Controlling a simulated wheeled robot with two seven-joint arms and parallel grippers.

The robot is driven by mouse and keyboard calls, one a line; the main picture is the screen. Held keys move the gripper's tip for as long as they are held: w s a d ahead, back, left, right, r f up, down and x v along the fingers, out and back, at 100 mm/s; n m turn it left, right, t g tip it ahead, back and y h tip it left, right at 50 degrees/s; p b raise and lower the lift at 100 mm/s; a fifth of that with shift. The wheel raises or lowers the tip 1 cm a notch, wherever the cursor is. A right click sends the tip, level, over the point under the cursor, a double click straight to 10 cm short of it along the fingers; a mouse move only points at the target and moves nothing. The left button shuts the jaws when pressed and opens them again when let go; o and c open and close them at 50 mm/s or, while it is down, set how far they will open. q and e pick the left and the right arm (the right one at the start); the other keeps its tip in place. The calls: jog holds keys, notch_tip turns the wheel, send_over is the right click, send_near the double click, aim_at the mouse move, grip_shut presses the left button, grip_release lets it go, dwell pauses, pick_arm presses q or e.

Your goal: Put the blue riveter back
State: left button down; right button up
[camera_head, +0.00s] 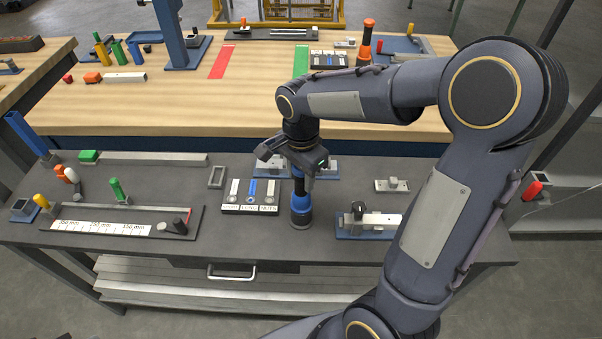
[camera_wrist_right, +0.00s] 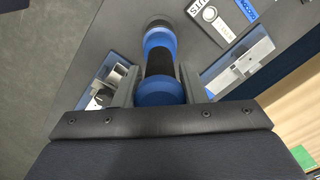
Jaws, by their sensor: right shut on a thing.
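The blue riveter (camera_head: 300,208) is upright at the dark front bench, just right of the small labelled tray. It has blue bands, a black middle and a grey foot. My right gripper (camera_head: 298,170) comes down from above and is shut around its upper part. In the right wrist view the riveter (camera_wrist_right: 158,50) sits between the two fingers (camera_wrist_right: 158,90). I cannot tell whether its foot touches the bench or hangs slightly above it. My left gripper is not in view.
The tray (camera_head: 231,208) marked short, long and nuts is close left of the riveter. A blue-based fixture (camera_head: 378,224) stands to its right. A ruler board (camera_head: 110,228) lies at left. An orange-topped tool (camera_head: 365,42) stands on the wooden bench (camera_head: 160,105) behind.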

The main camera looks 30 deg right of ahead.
jog(key=shift+f, duration=0.35)
jog(key=o, duration=1)
jog(key=shift+r, duration=0.1)
